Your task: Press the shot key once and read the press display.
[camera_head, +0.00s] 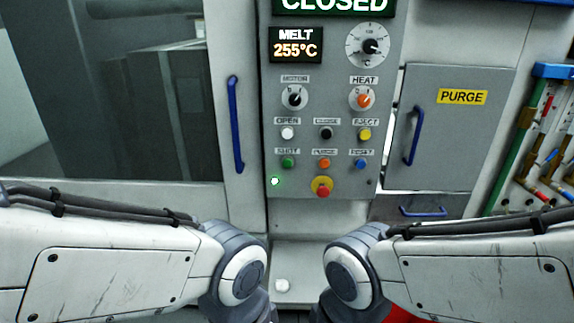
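The shot key (288,163) is a green round button under the label SHOT, at the lower left of the grey control panel (386,110). The press display (332,6) at the top of the panel reads CLOSED and is cut off by the picture's upper edge. A smaller display (296,45) below it reads MELT 255°C. My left arm comes in from the left and my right arm from the right. Both bend down at the bottom middle, below the panel, and both grippers are out of the picture. Nothing covers the shot key.
Orange (324,163) and blue (361,164) keys sit beside the shot key, with a red emergency knob (322,187) below. A green lamp (275,181) is lit. A blue door handle (236,124) stands left, the PURGE door (462,130) right. The space before the panel is clear.

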